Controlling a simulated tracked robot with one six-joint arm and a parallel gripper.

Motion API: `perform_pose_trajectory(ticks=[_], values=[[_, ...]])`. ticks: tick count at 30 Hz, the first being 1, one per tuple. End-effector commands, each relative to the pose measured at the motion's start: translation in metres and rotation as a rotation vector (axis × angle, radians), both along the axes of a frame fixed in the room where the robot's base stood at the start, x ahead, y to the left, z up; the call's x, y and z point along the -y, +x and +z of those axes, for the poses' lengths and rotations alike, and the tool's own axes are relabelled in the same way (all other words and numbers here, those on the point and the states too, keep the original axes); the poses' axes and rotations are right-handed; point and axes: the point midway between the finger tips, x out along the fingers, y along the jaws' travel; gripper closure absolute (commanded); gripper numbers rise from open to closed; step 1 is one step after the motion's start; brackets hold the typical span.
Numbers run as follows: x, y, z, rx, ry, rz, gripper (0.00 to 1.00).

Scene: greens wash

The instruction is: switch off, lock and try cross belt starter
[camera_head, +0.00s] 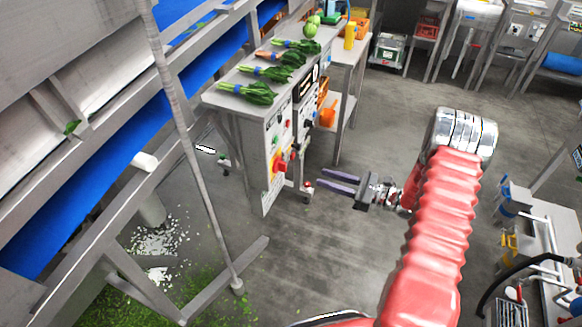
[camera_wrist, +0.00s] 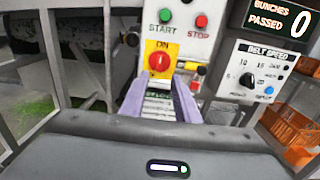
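The starter panel (camera_head: 270,172) is a grey box on the end of the bench. A red rotary switch on a yellow plate (camera_wrist: 159,62) is on it, its knob under the word ON; it also shows in the head view (camera_head: 279,162). Above it are a green START button (camera_wrist: 166,17) and a red STOP button (camera_wrist: 201,21). My gripper (camera_head: 338,183) is open and empty, apart from the panel and to its right in the head view. In the wrist view its two purple fingers (camera_wrist: 158,92) appear below the switch, one on each side.
A belt-speed panel (camera_wrist: 258,75) and a counter reading 0 (camera_wrist: 282,18) are to the right of the switch. Leafy bunches (camera_head: 248,92) lie on the bench top. A slanting grey pole (camera_head: 190,150) stands left of the panel. Floor around my gripper is clear.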

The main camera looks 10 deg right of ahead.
Motion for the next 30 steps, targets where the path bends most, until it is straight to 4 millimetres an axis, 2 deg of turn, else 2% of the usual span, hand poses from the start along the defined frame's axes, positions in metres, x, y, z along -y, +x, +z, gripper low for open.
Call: perform_pose_trajectory(ticks=[8,30], values=[[-0.016,0.01,0.0,-0.001,-0.001,0.003,0.71],[-0.102,0.074,0.0,-0.001,-0.002,0.001,0.71]])
